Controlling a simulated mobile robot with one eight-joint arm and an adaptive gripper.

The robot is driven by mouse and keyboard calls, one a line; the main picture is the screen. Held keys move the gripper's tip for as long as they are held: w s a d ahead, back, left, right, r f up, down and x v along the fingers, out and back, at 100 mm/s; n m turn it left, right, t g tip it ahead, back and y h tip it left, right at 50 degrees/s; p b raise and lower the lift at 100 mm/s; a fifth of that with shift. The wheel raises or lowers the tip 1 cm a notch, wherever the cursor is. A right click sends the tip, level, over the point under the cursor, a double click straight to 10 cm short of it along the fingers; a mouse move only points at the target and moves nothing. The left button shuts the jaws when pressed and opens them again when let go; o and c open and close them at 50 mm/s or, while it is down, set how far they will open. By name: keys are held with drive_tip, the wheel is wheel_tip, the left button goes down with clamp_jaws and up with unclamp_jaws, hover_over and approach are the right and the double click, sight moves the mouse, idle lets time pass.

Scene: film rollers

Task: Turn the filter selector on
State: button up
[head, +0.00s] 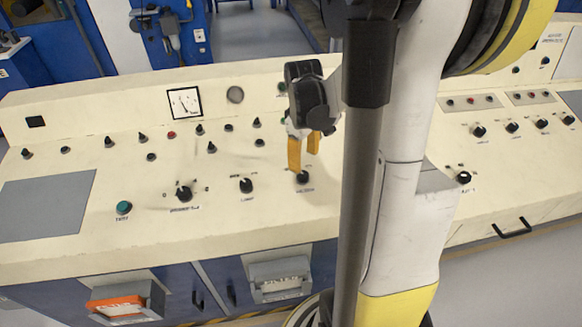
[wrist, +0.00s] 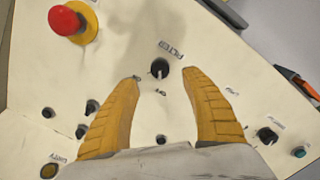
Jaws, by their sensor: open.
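A black rotary knob, apparently the filter selector, stands on the cream console top just beyond my fingertips in the head view (head: 303,177). It also shows in the wrist view (wrist: 160,68), between the two yellow fingertips and slightly past them. My gripper (head: 304,160) is open and points down over the knob. In the wrist view my gripper (wrist: 161,77) has a clear gap on both sides of the knob.
The console (head: 240,215) carries other knobs, including one to the left (head: 246,186) and a larger selector (head: 184,194). A green button (head: 124,208) sits farther left. In the wrist view a red mushroom button (wrist: 68,20) on a yellow base stands up at the upper left.

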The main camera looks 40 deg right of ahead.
sight(304, 175)
drive_tip(key=f, duration=0.2)
drive_tip(key=f+b, duration=0.1)
drive_tip(key=f, duration=0.2)
drive_tip(key=f+b, duration=0.1)
drive_tip(key=f, duration=0.2)
drive_tip(key=shift+w+d, duration=0.1)
drive_tip(key=shift+d, duration=0.2)
drive_tip(key=shift+r, duration=0.1)
drive_tip(key=c, duration=1.2)
